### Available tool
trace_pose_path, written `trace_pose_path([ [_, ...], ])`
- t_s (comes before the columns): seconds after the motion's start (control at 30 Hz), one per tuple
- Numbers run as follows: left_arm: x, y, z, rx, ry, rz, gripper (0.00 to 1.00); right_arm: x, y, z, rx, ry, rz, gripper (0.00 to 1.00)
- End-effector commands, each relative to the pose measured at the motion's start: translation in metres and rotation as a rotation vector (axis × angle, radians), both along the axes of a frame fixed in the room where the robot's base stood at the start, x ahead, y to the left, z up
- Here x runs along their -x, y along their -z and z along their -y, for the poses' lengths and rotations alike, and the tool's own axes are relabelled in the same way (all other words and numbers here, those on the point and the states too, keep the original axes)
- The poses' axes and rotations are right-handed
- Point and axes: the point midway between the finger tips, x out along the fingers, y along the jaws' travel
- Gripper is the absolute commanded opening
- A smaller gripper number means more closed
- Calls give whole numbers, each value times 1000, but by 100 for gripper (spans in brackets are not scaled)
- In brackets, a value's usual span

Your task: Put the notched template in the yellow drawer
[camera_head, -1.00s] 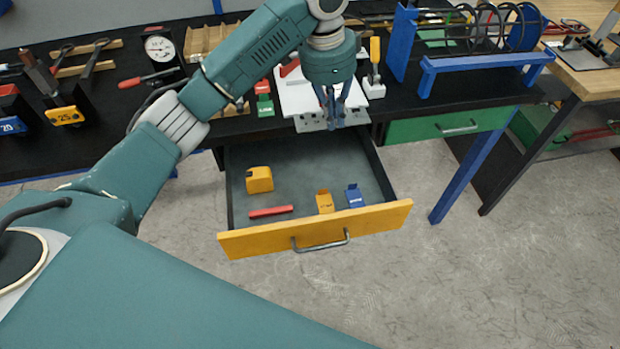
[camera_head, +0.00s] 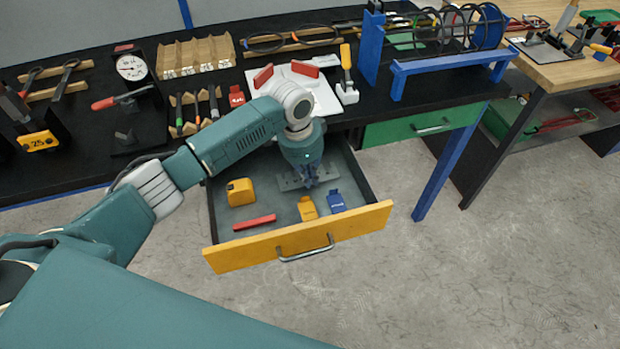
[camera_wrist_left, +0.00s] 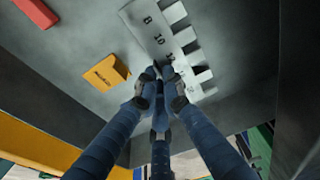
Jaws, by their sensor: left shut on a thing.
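The yellow drawer (camera_head: 228,256) is pulled open under the black bench. The notched template (camera_wrist_left: 158,30) is a flat grey plate with numbers and square notches along one edge. In the head view the template (camera_head: 290,184) is low inside the drawer, toward its back. My left gripper (camera_head: 308,181) reaches down into the drawer and is shut on the template; its fingers (camera_wrist_left: 160,80) meet at the plate in the wrist view. I cannot tell whether the plate touches the drawer floor. My right gripper is not in view.
In the drawer are a yellow tape measure (camera_head: 240,192), a red bar (camera_head: 254,222), a yellow-orange piece (camera_head: 307,208) and a blue piece (camera_head: 336,202). A green drawer (camera_head: 425,128) is shut at the right. A white board (camera_head: 318,92) lies on the bench above.

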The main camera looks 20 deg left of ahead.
Motion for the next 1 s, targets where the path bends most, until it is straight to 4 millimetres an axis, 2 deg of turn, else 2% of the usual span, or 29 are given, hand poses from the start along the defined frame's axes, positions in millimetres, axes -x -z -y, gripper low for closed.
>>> trace_pose_path([
  [0.1,0,10,0,0,-1,1,0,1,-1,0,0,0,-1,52],
  [0.43,0,12,0,0,-1,1,0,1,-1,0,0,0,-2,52],
  [0.5,0,12,0,0,-1,1,17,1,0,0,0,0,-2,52],
  [0.57,0,12,0,0,-1,1,26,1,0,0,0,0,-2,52],
  [0.87,0,11,0,-1,0,2,26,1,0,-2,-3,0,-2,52],
  [1.0,0,-3,-2,1,1,4,26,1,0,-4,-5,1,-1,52],
])
